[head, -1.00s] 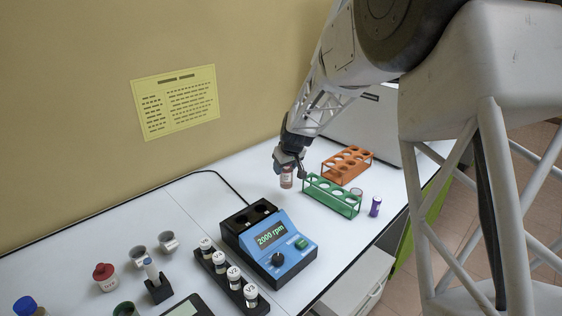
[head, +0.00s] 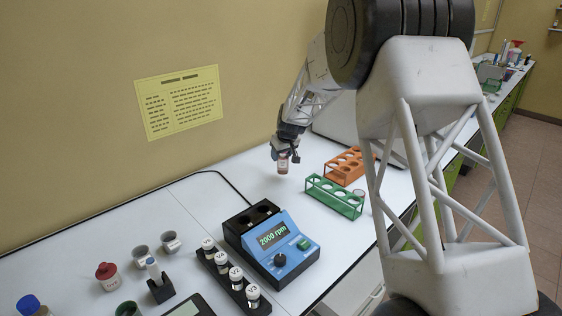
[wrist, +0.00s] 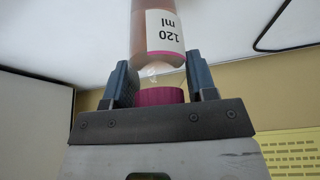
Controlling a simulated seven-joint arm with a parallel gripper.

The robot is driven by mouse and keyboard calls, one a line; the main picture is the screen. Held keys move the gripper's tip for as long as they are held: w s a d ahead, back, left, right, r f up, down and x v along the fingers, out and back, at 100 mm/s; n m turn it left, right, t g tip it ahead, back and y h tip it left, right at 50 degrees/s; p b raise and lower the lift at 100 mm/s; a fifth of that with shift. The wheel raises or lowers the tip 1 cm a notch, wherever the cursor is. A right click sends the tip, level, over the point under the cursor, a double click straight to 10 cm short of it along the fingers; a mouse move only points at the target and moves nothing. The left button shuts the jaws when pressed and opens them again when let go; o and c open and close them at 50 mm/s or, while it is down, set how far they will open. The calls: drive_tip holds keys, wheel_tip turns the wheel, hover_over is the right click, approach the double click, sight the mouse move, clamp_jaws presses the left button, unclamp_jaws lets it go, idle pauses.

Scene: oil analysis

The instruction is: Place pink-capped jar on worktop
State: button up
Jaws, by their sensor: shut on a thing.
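The pink-capped jar hangs in my gripper. In the wrist view the jar (wrist: 160,30) is a clear cylinder with a white label reading 120 ml, and its pink cap (wrist: 160,96) sits between the fingers. My gripper (wrist: 160,88) is shut on it. In the head view the jar (head: 283,166) is small and upright under my gripper (head: 284,152), left of the green rack. Whether its base touches the worktop (head: 235,172) cannot be told.
A green rack (head: 334,197) and an orange rack (head: 345,165) stand to the right. A blue device (head: 272,245) reading 2000 rpm is in front. Several capped vials (head: 236,277) stand in a black holder.

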sight(281, 160)
drive_tip(key=shift+w, duration=0.15)
drive_tip(key=shift+w+a+f, duration=0.1)
drive_tip(key=shift+w+f, duration=0.15)
drive_tip(key=shift+w, duration=0.1)
drive_tip(key=shift+f, duration=1.55)
drive_tip(key=shift+f, duration=0.1)
drive_tip(key=o, duration=1)
drive_tip(key=shift+c, duration=0.2)
drive_tip(key=v, duration=1.2)
drive_tip(key=shift+a, duration=0.1)
